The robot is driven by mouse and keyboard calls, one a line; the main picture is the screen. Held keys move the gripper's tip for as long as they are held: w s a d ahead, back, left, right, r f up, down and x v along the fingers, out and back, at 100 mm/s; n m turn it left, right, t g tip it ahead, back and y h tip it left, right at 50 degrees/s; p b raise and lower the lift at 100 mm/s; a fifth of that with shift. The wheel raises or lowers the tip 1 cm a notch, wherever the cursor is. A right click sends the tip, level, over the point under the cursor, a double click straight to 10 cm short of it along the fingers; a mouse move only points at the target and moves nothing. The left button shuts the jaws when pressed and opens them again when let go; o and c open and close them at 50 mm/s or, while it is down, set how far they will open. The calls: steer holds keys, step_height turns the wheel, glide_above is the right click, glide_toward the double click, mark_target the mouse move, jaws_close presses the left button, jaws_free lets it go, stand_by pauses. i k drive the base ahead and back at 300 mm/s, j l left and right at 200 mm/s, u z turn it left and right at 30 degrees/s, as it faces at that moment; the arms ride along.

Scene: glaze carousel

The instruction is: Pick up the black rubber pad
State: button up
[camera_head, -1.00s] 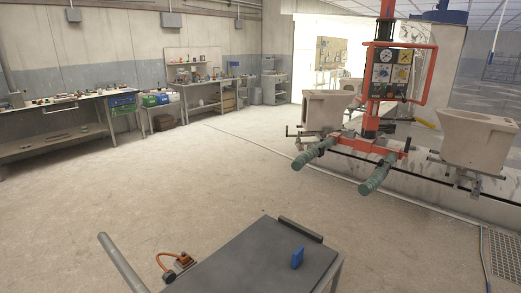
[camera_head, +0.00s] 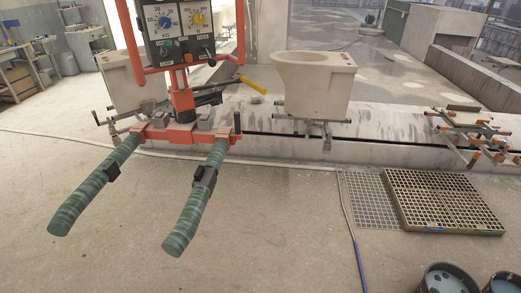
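I cannot make out a black rubber pad for certain in the head view. Small black pieces sit on the two green-wrapped handles (camera_head: 93,197) of an orange lifting device; they look like parts of the handles. My gripper is not in view, so its state is hidden.
The orange device with its dial panel (camera_head: 179,30) stands at the upper left. A beige toilet bowl (camera_head: 315,85) rests on a metal holder along a low white ledge. A grating platform (camera_head: 440,203) and two buckets (camera_head: 448,279) are at right. The concrete floor (camera_head: 290,235) is open in front.

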mark_target(200, 173)
steer(key=i+z, duration=0.2)
steer(key=i, duration=1.45)
steer(key=i+u, duration=0.2)
steer(key=i, duration=0.2)
steer(key=i+l+u, duration=0.2)
steer(key=i, duration=0.15)
